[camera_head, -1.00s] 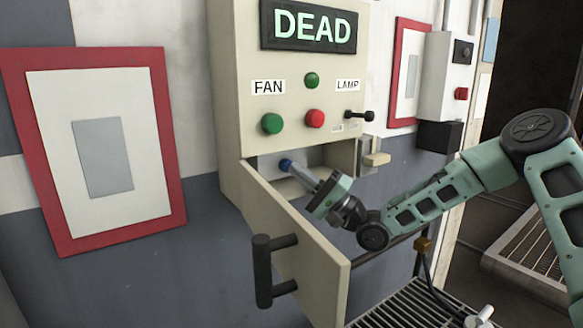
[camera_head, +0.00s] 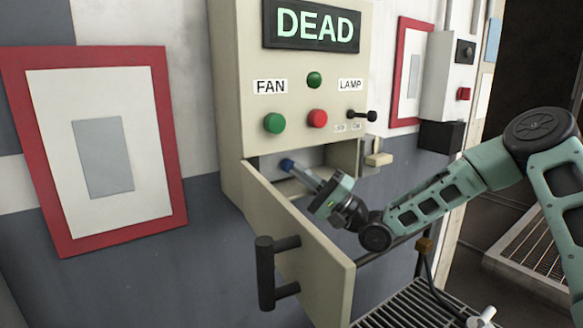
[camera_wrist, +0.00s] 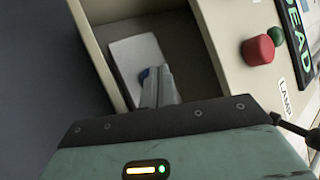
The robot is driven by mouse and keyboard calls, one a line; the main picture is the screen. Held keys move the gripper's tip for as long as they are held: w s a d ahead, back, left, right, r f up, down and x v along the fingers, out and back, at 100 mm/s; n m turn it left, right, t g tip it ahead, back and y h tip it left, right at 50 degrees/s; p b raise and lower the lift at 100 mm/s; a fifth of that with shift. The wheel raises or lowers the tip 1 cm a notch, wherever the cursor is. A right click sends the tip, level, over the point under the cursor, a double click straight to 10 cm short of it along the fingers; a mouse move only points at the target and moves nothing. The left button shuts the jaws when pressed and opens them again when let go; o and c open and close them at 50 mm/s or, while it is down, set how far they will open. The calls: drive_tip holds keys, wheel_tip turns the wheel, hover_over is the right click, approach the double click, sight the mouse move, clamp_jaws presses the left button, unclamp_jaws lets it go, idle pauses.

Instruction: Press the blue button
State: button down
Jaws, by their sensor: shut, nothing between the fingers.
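The blue button (camera_head: 287,164) sits inside the open lower compartment of the cream control box (camera_head: 232,110), on a pale plate (camera_wrist: 135,62). My gripper (camera_head: 296,170) is shut and empty, with its fingertips at the button, seemingly touching it. In the wrist view the fingertips (camera_wrist: 155,75) cover most of the button, and only a blue sliver (camera_wrist: 144,74) shows at their left. I cannot tell whether the button is pushed in.
The compartment's door (camera_head: 298,250) hangs open with a black handle (camera_head: 265,272), close to my gripper. Above are green buttons (camera_head: 275,123), a red button (camera_head: 317,118), a black lever (camera_head: 364,115) and a display (camera_head: 313,25) reading DEAD. A slatted grate (camera_head: 410,305) lies below right.

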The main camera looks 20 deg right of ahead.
drive_tip(key=shift+a+r, duration=0.1)
drive_tip(key=shift+r, duration=0.2)
drive_tip(key=shift+s+d+f, duration=0.1)
drive_tip(key=shift+s+d, duration=0.2)
drive_tip(key=shift+s, duration=0.45)
drive_tip(key=shift+s+d+f, duration=0.1)
drive_tip(key=shift+s+d, duration=0.15)
drive_tip(key=shift+s, duration=0.55)
drive_tip(key=shift+s+d+f, duration=0.1)
drive_tip(key=shift+s+d, duration=0.2)
drive_tip(key=shift+s, duration=0.45)
drive_tip(key=shift+d, duration=0.1)
